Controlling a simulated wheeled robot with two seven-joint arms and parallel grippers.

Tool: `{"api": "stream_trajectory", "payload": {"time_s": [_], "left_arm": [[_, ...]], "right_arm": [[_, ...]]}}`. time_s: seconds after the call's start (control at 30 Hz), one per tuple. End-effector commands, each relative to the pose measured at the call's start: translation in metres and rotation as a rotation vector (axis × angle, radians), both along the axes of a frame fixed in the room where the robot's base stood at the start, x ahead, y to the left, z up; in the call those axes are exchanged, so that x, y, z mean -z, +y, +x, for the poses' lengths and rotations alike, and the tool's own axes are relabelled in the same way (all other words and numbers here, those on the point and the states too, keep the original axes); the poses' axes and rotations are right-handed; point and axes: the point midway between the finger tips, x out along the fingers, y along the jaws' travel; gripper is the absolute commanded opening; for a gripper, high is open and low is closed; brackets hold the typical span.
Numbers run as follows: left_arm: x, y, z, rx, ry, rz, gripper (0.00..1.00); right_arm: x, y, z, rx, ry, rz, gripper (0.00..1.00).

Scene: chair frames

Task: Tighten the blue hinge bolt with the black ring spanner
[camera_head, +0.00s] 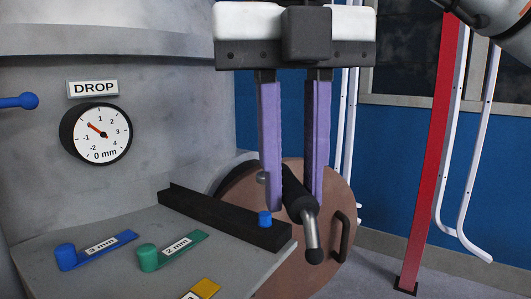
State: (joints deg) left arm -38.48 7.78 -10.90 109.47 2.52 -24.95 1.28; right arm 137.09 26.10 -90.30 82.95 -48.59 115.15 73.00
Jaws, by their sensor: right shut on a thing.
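My right gripper (294,198), with two purple fingers, hangs down in the middle of the view. It is shut on a dark cylindrical piece (301,204) that has a metal rod with a black ball end. I cannot make out a ring on it, so I cannot tell whether it is the black ring spanner. A small blue cap (264,218) shows at the right end of a long black bar, just left of and below the fingers. I cannot tell whether it is the hinge bolt. My left gripper is not in view.
The black bar (215,212) lies along a grey ledge. On the ledge lie a blue 3 mm tag (105,249), a green 2 mm tag (178,251) and a yellow one (204,288). A DROP dial (96,134) and a brown disc (330,240) stand nearby. A red post (432,150) rises at right.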

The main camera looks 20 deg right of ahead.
Motion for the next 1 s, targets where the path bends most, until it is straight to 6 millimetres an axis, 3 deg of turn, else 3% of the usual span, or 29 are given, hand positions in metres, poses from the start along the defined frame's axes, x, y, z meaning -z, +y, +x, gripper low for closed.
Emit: {"api": "stream_trajectory", "payload": {"time_s": [0.53, 0.9, 0.97, 1.0], "left_arm": [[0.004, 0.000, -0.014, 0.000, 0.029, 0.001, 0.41], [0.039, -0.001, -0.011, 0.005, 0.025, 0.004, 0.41], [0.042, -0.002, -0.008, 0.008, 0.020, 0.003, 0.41], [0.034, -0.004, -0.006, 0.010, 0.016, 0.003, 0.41]], "right_arm": [[-0.001, 0.003, -0.005, -0.007, -0.002, -0.001, 0.00], [0.045, 0.002, -0.004, -0.006, -0.001, 0.000, 0.00], [0.052, 0.002, -0.004, -0.005, -0.002, 0.000, 0.00], [0.046, 0.003, -0.004, -0.005, -0.003, 0.001, 0.00]]}}
